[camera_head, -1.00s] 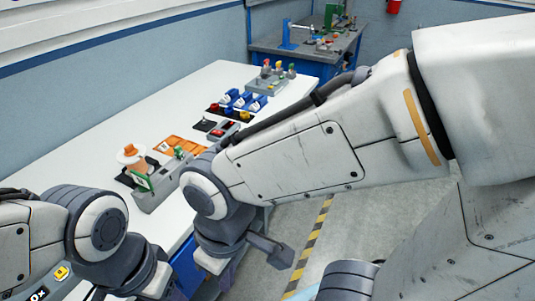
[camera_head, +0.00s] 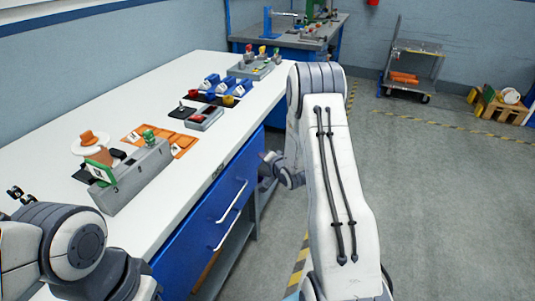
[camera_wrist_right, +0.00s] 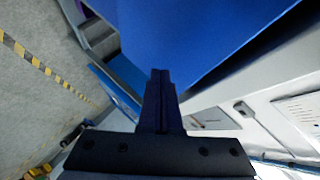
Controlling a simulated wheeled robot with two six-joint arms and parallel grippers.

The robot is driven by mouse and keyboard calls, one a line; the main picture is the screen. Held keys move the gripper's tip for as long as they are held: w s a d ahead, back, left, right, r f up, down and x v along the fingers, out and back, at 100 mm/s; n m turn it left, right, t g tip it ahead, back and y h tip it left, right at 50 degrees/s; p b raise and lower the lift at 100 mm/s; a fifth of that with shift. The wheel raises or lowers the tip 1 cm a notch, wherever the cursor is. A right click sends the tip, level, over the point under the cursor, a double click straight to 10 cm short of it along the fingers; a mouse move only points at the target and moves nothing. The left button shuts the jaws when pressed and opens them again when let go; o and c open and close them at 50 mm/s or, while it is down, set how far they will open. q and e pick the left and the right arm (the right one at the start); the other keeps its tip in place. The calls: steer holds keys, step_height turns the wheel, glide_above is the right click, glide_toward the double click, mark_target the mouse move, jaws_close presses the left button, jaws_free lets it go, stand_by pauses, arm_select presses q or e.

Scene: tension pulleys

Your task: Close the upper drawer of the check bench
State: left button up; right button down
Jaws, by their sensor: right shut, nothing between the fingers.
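The check bench (camera_head: 190,95) has a white top and a blue front with two pale handles. The upper drawer (camera_head: 208,203) carries the upper handle (camera_head: 232,202). Its front looks about flush with the bench front, but I cannot tell if a small gap remains. My right gripper (camera_head: 266,168) is small and partly hidden by my arm, beside the far end of the blue front. In the right wrist view its fingers (camera_wrist_right: 160,77) are shut and empty, with the tips before a large blue panel (camera_wrist_right: 215,35); contact is unclear. My left arm is at lower left, its fingers out of view.
A second blue bench (camera_head: 290,50) stands behind. A cart (camera_head: 410,72) is at back right.

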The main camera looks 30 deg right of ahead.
steer(key=s+d+f+m+t+h, duration=0.1)
steer(key=s+d+f+m+t, duration=0.35)
steer(key=d+m, duration=0.35)
steer(key=w+n, duration=0.1)
steer(key=w, duration=1.2)
steer(key=shift+w+a+f, duration=0.3)
steer(key=shift+a+f, duration=0.1)
